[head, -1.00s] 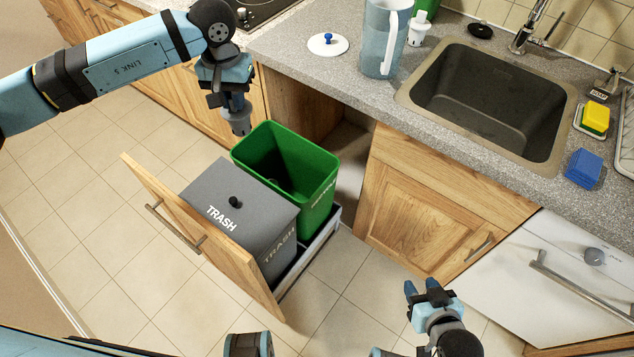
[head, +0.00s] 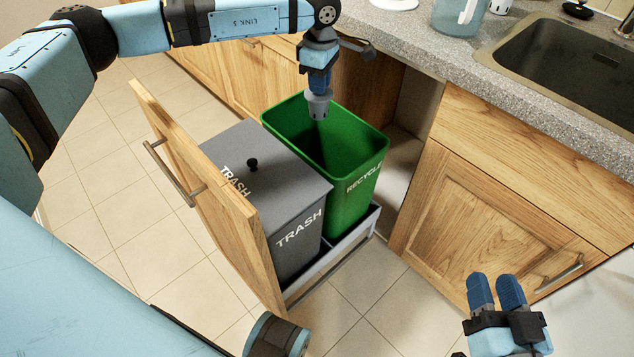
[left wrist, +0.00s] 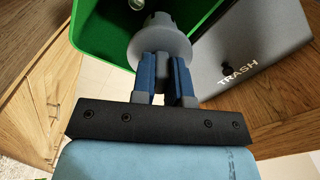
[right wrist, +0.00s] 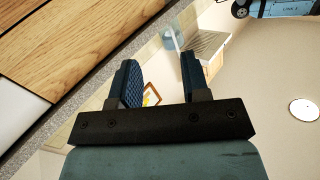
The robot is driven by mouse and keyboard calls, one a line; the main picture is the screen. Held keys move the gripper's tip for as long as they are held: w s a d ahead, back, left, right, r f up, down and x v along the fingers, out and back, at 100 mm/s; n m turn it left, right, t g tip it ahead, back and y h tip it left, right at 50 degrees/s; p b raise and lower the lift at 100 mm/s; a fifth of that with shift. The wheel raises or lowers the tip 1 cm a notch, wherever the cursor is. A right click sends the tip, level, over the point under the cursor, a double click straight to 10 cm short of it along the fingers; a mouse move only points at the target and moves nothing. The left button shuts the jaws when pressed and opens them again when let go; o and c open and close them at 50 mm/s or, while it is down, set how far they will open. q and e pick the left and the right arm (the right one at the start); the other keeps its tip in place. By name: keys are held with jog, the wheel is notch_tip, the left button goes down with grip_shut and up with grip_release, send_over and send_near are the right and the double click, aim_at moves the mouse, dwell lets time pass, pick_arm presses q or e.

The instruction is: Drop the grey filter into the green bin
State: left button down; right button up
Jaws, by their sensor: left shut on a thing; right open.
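The grey filter (head: 318,104) is a small cylinder held at the tip of my left gripper (head: 319,90), which is shut on it and points down. In the head view the filter appears over the opening of the green bin (head: 352,195), marked RECYCLE, toward its far side. In the left wrist view the filter (left wrist: 158,40) sits between the fingertips of my left gripper (left wrist: 163,62), with the green bin's inside (left wrist: 110,35) behind it. My right gripper (head: 497,290) is open and empty at the lower right; it also shows in the right wrist view (right wrist: 160,80).
A grey lidded TRASH bin (head: 270,185) stands beside the green bin in the pulled-out drawer, behind its wooden front (head: 205,190). The counter (head: 480,75) holds a pitcher (head: 458,15) and a sink (head: 575,60). Open tiled floor (head: 350,300) lies in front.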

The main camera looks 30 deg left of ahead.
pick_arm(q)
jog(key=f+n+b, duration=0.1)
jog(key=w+a+f+n+b, duration=0.1)
jog(key=f+n+b, duration=0.1)
jog(key=shift+w+a+f+n, duration=0.2)
jog(key=shift+a+f+n, duration=0.1)
jog(key=shift+f, duration=0.05)
jog(key=shift+f+b, duration=2.05)
jog(key=shift+f, duration=0.85)
pick_arm(e)
notch_tip(320, 180, down, 6)
jog(key=a+n+g+y, duration=0.1)
jog(key=shift+s+g, duration=0.4)
jog(key=shift+a+r, duration=0.1)
pick_arm(q)
jog(key=c, duration=1.1)
grip_release()
jog(key=shift+o, duration=0.2)
jog(key=shift+r, duration=0.1)
notch_tip(320, 180, up, 14)
jog(key=p, duration=0.4)
jog(key=shift+p, duration=0.3)
pick_arm(e)
notch_tip(320, 180, up, 7)
jog(key=t, duration=0.2)
jog(key=shift+d+m+t, duration=0.25)
jog(key=shift+m+t, duration=0.15)
